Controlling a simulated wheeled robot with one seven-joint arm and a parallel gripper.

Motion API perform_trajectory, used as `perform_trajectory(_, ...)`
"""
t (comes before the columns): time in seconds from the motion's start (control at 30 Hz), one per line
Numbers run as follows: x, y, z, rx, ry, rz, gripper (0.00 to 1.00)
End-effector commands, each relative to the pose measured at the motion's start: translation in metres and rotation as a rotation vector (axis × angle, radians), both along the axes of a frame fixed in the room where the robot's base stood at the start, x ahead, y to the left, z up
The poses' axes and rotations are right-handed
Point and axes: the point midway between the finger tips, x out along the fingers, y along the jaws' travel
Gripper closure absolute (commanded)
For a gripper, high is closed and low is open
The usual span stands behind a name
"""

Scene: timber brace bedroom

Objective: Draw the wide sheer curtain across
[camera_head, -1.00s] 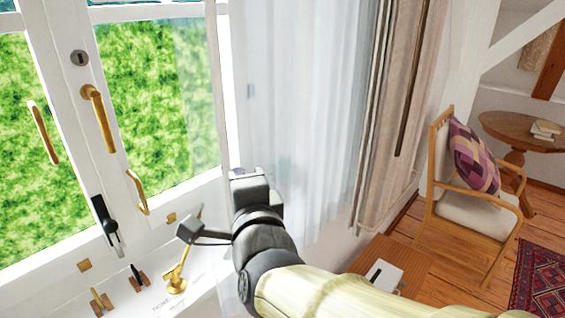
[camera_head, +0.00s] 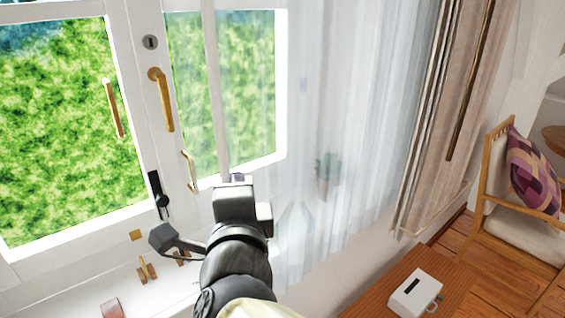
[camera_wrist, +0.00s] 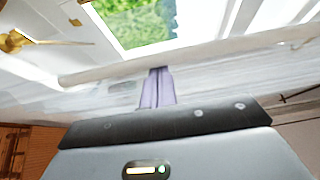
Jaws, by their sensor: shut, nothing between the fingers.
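The wide sheer curtain (camera_head: 335,110) hangs in pale, see-through folds over the right part of the window. A pale upright strip at its left side (camera_head: 216,90) crosses the right pane, with thin sheer cloth to its right. My gripper (camera_head: 238,180) is at the lower end of this strip, in front of the sill. In the wrist view my gripper (camera_wrist: 157,85) is seen against a pale bar and blurred white cloth. It is shut, and I see no cloth clearly pinched in it.
Brass handles (camera_head: 162,100) stand out from the window frame. The sill (camera_head: 90,285) holds small brass and brown fittings. A heavy beige curtain (camera_head: 455,110) hangs at the right. A wooden surface (camera_head: 385,295) with a white box (camera_head: 415,292) and a chair (camera_head: 500,200) stand right.

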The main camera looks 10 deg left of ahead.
Motion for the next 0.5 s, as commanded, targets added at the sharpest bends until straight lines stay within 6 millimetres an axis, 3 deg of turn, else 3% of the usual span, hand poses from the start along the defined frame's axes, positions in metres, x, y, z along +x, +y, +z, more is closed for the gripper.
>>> perform_trajectory(0.5, -0.056, 0.051, -0.003, 0.002, 0.0, -0.006, 1.0)
